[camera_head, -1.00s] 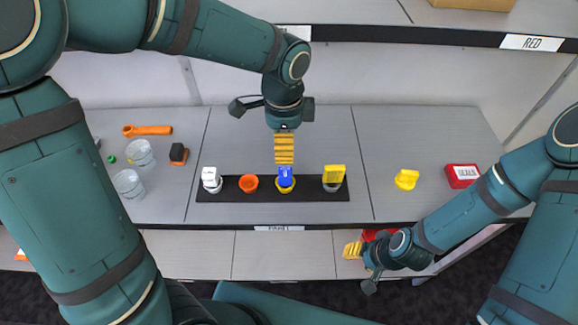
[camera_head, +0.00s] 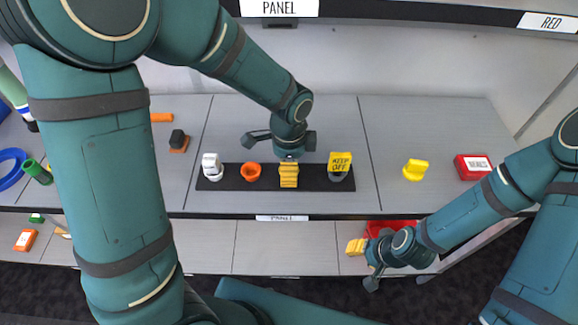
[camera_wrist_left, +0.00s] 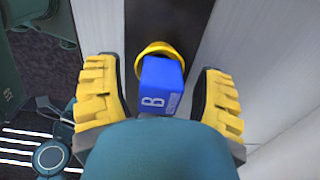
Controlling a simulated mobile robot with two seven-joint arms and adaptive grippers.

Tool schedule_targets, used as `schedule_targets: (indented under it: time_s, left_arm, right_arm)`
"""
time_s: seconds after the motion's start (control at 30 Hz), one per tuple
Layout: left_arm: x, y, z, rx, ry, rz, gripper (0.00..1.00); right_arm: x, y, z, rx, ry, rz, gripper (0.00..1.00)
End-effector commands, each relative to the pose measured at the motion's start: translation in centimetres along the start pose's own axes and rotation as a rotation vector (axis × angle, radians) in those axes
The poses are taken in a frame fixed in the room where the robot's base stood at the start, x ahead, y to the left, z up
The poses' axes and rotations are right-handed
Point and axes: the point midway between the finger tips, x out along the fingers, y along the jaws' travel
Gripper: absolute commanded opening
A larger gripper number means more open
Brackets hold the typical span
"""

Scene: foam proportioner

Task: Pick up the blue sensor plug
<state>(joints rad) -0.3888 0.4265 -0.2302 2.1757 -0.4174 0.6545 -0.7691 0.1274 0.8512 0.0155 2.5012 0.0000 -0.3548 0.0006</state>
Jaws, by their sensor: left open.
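My left gripper (camera_wrist_left: 160,100) is open, with one yellow ridged finger on each side of the plug; gaps show between plug and fingers. In the head view, my left gripper (camera_head: 289,175) hangs over the strip and hides the blue plug. My right gripper (camera_head: 357,247) is low at the right, beside a red object (camera_head: 388,229) near the lower shelf; its opening is unclear.
On the strip are a white plug (camera_head: 211,165), an orange socket (camera_head: 251,171) and a yellow "KEEP OFF" cover (camera_head: 341,163). A yellow plug (camera_head: 415,169) and a red box (camera_head: 473,166) stand to the right. A black and orange object (camera_head: 179,141) lies left.

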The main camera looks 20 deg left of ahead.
Motion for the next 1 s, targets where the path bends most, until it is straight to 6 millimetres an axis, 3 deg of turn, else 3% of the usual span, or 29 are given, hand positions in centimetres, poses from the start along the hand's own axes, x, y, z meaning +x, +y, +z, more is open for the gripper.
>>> schedule_targets:
  time_s: [0.27,0.4,0.47,0.87,1.0]
  left_arm:
    - [0.1,0.0,0.0,0.0,0.0,0.0,0.67]
    - [0.1,0.0,0.0,0.0,0.0,0.0,0.18]
    - [0.1,0.0,0.0,0.0,0.0,0.0,0.0]
    - [0.1,0.0,0.0,0.0,-0.001,0.001,0.0]
    - [-1.0,0.0,0.0,0.0,0.001,0.0,0.0]
  right_arm:
    - [0.0,0.0,0.0,0.0,0.001,0.0,0.47]
    - [0.0,0.0,0.0,0.0,0.001,0.0,0.47]
    - [0.0,0.0,0.0,0.0,0.001,0.0,0.47]
    - [0.0,0.0,0.0,0.0,0.001,0.0,0.47]
    - [-0.4,-0.1,0.0,0.0,-0.001,0.0,0.47]
